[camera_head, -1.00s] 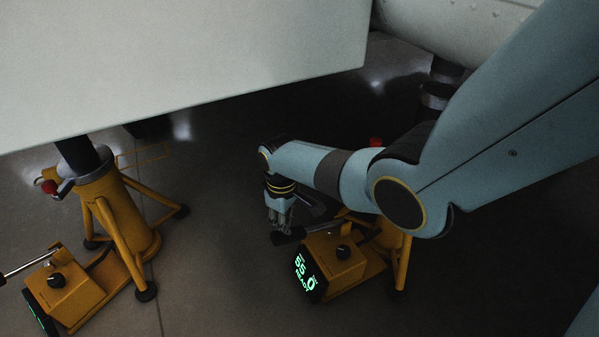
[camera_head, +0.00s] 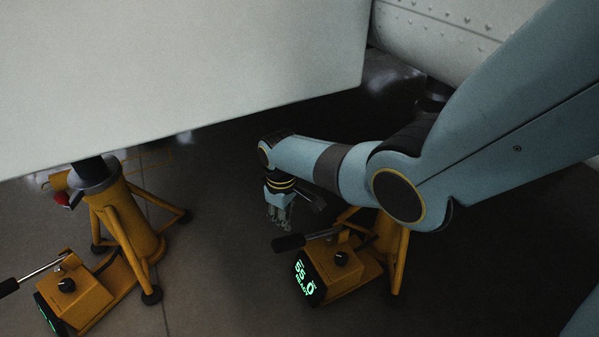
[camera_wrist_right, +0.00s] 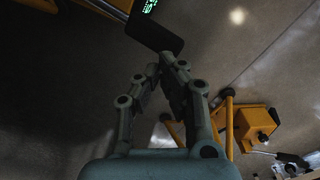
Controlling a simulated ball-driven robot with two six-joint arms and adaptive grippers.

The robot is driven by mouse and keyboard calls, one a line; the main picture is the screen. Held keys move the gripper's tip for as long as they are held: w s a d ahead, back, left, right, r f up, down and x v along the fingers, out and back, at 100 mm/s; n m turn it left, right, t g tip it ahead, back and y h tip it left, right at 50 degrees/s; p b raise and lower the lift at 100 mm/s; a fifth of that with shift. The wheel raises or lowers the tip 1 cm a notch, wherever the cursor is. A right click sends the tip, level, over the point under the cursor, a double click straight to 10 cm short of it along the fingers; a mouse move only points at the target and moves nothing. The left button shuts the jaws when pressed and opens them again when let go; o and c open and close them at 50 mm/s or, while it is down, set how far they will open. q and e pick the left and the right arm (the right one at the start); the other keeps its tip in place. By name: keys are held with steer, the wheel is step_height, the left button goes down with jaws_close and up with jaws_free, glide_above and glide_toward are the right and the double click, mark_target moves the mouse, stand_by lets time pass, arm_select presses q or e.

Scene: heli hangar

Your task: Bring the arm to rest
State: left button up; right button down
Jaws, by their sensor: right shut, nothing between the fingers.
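My right arm (camera_head: 320,165) reaches in from the right in the head view. Its gripper (camera_head: 280,222) points down, shut and empty, above the black grip of a pump handle (camera_head: 289,243) on the right yellow jack (camera_head: 343,270). In the right wrist view the fingertips (camera_wrist_right: 168,60) are together, with the black handle grip (camera_wrist_right: 155,32) just past them. They look apart from it, though the exact gap is hard to tell. My left gripper is not in view.
A large pale panel (camera_head: 180,60) hangs over the upper left. A second yellow jack (camera_head: 125,225) with a pump box (camera_head: 75,292) and handle stands at left. Dark floor (camera_head: 215,270) lies clear between the jacks.

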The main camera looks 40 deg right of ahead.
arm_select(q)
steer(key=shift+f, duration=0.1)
arm_select(e)
steer(key=shift+f, duration=0.1)
arm_select(q)
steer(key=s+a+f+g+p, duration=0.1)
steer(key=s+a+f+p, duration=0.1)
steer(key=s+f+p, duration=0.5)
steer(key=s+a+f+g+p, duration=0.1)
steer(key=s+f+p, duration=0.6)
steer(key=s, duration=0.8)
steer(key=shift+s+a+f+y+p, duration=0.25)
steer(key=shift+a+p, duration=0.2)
steer(key=shift+p, duration=0.9)
arm_select(e)
steer(key=s+m, duration=0.3)
steer(key=s, duration=4.6)
steer(key=shift+s+f+h, duration=0.3)
steer(key=shift+f+h, duration=0.1)
